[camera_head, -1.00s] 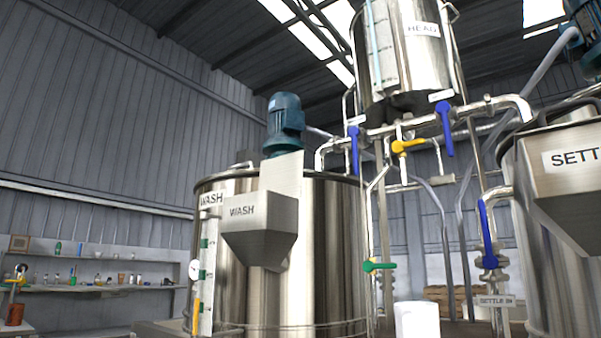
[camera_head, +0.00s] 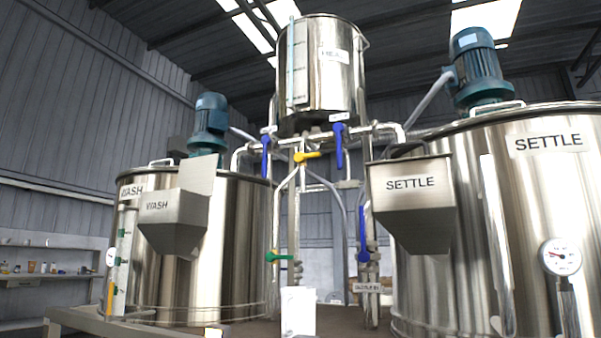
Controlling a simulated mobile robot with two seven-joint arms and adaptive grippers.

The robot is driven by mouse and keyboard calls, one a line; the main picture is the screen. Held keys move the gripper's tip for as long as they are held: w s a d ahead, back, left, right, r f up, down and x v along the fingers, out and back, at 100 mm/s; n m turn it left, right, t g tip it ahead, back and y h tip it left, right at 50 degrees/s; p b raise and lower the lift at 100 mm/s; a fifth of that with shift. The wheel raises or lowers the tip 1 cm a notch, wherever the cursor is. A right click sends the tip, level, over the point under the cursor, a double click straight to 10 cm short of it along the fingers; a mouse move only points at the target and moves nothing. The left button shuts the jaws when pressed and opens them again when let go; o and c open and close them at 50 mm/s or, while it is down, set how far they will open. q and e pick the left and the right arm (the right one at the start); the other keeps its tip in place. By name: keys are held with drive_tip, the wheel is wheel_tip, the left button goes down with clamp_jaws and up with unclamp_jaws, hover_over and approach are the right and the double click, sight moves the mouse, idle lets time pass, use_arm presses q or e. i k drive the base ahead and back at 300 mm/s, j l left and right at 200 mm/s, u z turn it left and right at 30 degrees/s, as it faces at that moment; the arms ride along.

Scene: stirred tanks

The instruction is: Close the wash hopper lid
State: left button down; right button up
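The wash hopper (camera_head: 172,220) is a grey steel funnel box labelled WASH, on the front of the wash tank (camera_head: 240,240) at the left. Its lid (camera_head: 199,175) is a flat pale plate standing up, tilted, at the right side of the hopper's top, so the hopper is open. The inside of the hopper is hidden from this low angle. Neither of my grippers shows in the view.
The settle tank (camera_head: 455,270) with its settle hopper (camera_head: 412,205) fills the right. The head tank (camera_head: 325,65) stands high in the middle, above pipes with blue, yellow and green valve handles. A white object (camera_head: 298,312) stands at bottom centre. Shelves (camera_head: 45,280) are at far left.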

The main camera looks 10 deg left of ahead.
sight(197, 175)
drive_tip(key=i+j+z, duration=0.1)
drive_tip(key=z, duration=0.25)
drive_tip(key=j+z, duration=0.2)
drive_tip(key=z, duration=0.15)
drive_tip(key=i+j+z, duration=0.15)
drive_tip(key=z, duration=0.2)
